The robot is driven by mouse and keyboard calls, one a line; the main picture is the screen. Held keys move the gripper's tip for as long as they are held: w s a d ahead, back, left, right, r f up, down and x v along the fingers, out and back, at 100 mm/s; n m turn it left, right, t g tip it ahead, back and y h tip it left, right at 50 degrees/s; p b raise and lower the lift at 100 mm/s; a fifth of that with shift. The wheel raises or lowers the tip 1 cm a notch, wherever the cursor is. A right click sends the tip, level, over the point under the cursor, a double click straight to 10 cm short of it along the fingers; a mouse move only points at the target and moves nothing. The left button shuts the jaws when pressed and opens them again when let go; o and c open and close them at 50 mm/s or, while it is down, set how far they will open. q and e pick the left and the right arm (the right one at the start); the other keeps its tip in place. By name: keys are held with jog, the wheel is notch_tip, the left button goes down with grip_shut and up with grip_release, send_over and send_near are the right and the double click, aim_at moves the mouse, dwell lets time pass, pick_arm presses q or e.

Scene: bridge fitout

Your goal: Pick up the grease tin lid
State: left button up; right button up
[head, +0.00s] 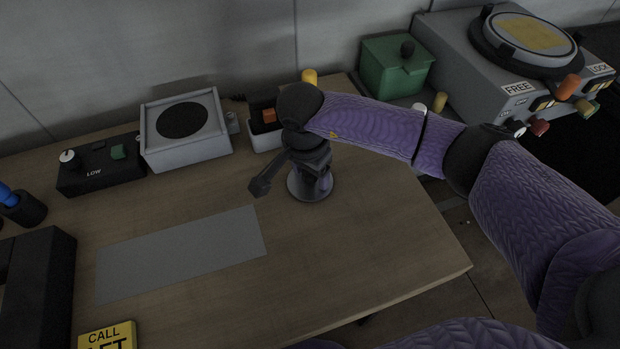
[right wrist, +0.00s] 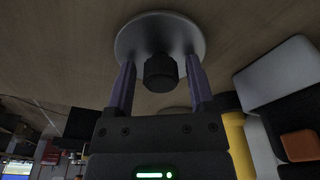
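The grease tin lid looks to be the round grey disc (head: 326,194) on the wooden bench, partly hidden under my right gripper (head: 309,172) in the head view. In the right wrist view the disc (right wrist: 130,42) has a black knob (right wrist: 160,72) standing on it. The two fingers of my right gripper (right wrist: 160,84) are on either side of the knob, with a small gap showing on each side. The gripper is open and holds nothing. I cannot tell whether a tin is under the disc. My left gripper is not in view.
A grey box with a round black top (head: 187,138), a black LOW control box (head: 103,165) and an orange-buttoned box (head: 265,128) stand at the back. A green box (head: 393,72) is behind my arm. A grey mat (head: 180,253) lies left.

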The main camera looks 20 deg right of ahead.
jog(key=c, duration=0.7)
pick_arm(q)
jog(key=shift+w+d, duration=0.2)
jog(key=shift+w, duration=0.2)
pick_arm(e)
grip_shut()
jog(key=shift+r, duration=0.1)
jog(key=shift+r+p, duration=0.3)
jog(key=shift+r, duration=0.05)
notch_tip(320, 180, up, 10)
jog(key=p, duration=0.6)
jog(key=shift+f, duration=0.25)
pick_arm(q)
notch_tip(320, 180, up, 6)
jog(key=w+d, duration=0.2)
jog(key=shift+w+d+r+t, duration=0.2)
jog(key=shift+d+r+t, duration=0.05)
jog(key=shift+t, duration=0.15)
pick_arm(e)
jog(key=s+d+r+n+y, duration=0.1)
jog(key=s+d+r+n, duration=0.1)
jog(key=s+r+n, duration=0.5)
jog(key=n, duration=0.3)
jog(key=shift+s+d+r+n+t, duration=0.2)
jog(key=shift+s+r+n+t, duration=0.1)
jog(key=shift+r+n, duration=0.1)
